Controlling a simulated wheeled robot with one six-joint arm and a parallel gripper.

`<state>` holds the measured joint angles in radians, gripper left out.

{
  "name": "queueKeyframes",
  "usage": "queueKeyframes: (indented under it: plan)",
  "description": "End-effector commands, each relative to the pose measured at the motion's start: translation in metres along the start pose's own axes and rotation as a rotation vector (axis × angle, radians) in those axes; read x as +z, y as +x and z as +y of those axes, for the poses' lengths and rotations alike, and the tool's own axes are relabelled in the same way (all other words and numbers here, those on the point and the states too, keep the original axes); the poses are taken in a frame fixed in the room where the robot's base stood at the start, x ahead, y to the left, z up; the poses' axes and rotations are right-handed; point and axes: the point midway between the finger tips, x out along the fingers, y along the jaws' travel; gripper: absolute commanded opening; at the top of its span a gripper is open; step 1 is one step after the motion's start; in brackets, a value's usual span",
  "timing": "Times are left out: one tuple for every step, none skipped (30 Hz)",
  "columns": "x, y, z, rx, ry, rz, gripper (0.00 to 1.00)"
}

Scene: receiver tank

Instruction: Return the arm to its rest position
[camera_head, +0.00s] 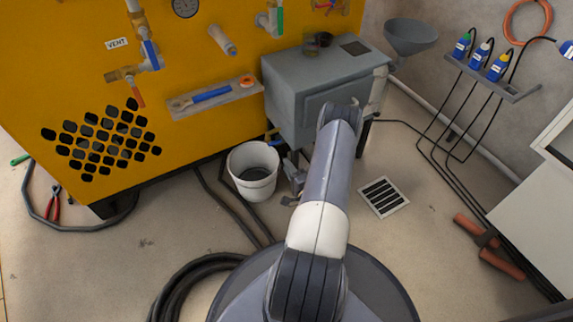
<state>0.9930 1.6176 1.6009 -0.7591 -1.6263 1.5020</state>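My arm (322,185) rises from the bottom middle and reaches up to a joint in front of the grey box-shaped unit. Beyond that joint it is mostly hidden behind its own link. Small dark grey parts, which look like my gripper (293,175), show just left of the arm, right of the white bucket (254,171) and below the grey unit (325,85). The fingers are too small and covered to tell open from shut, and I see no held object.
A yellow panel (60,60) with valves, a gauge and a small shelf (214,97) holding a blue-handled tool stands at left. Black hoses (190,280) and a floor drain (384,196) lie near my base.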

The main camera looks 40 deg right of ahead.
Motion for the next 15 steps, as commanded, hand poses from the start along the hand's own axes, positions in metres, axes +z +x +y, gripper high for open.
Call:
queueKeyframes:
  plan:
    - [0.000, 0.000, 0.000, 0.000, 0.000, 0.000, 0.31]
    - [0.000, 0.000, 0.000, 0.000, 0.000, 0.000, 0.31]
    - [0.000, 0.000, 0.000, 0.000, 0.000, 0.000, 0.31]
    - [0.000, 0.000, 0.000, 0.000, 0.000, 0.000, 0.31]
    - [0.000, 0.000, 0.000, 0.000, 0.000, 0.000, 0.31]
    - [0.000, 0.001, 0.000, 0.000, 0.000, 0.000, 0.31]
    - [0.000, 0.002, 0.001, 0.000, 0.000, -0.001, 0.31]
    - [0.000, 0.003, 0.001, 0.000, 0.000, -0.001, 0.31]
    - [0.000, 0.006, 0.001, 0.000, 0.000, -0.001, 0.31]
    - [0.000, 0.009, 0.001, -0.001, -0.001, -0.001, 0.31]
    - [0.000, 0.012, 0.002, -0.001, -0.001, -0.001, 0.31]
    - [0.001, 0.018, 0.002, -0.002, -0.002, -0.003, 0.31]
    - [0.001, 0.023, 0.002, -0.002, -0.003, -0.004, 0.31]
    - [0.001, 0.028, 0.002, -0.003, -0.003, -0.003, 0.31]
    - [0.001, 0.036, 0.002, -0.004, -0.003, -0.004, 0.31]
